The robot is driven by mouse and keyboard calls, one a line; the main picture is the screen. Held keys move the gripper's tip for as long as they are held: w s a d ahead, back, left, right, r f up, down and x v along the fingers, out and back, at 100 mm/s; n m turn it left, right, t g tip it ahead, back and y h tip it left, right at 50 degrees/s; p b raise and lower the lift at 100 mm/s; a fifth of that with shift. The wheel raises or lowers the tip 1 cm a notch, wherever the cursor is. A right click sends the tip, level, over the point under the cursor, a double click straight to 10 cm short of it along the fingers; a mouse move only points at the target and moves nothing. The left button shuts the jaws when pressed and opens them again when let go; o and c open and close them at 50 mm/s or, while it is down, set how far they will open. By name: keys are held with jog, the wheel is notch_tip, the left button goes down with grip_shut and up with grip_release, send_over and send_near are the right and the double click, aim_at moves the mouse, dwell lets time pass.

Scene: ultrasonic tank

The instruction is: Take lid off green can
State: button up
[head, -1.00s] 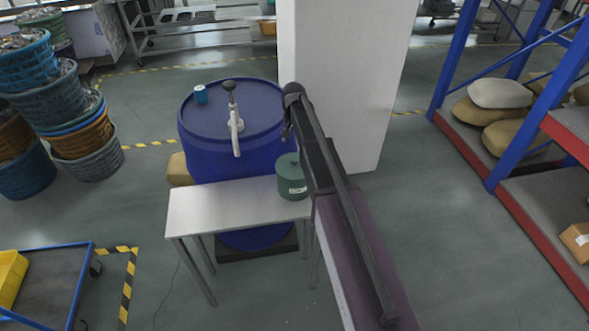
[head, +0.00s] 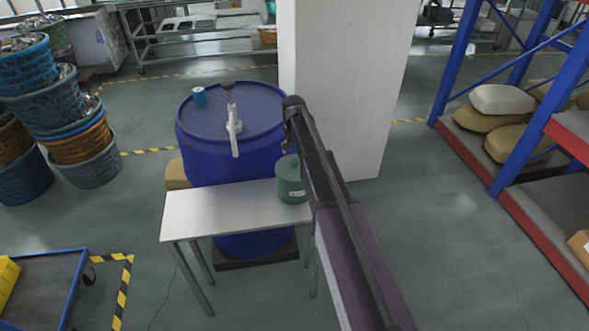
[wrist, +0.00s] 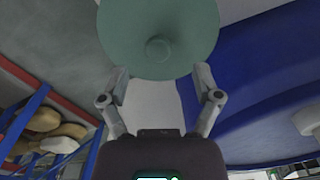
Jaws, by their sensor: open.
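The green can (head: 289,182) stands upright at the right end of a white table (head: 215,212), its right side partly hidden by my arm. In the wrist view its round green lid (wrist: 195,35) fills the top middle, with a small knob (wrist: 158,48) at its centre. The lid appears to be on the can. My gripper (wrist: 160,76) is open and empty. Its two fingers point toward the lid's near edge, and the knob lies beyond the fingertips, between their lines. I cannot tell whether the fingertips touch the lid.
A white pillar (head: 345,90) is behind my arm. A blue-framed rack (head: 450,75) stands at right, stacked baskets (head: 85,165) at left.

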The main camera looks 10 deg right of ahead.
aim_at(295, 161)
jog(key=shift+f, duration=0.15)
jog(key=shift+w+d+f+b, duration=0.1)
jog(key=shift+d+f+b, duration=0.05)
jog(key=shift+f+b, duration=1.15)
jog(key=shift+w+d+f+b, duration=0.1)
jog(key=shift+f+b, duration=1.05)
jog(key=shift+b, duration=0.15)
grip_shut()
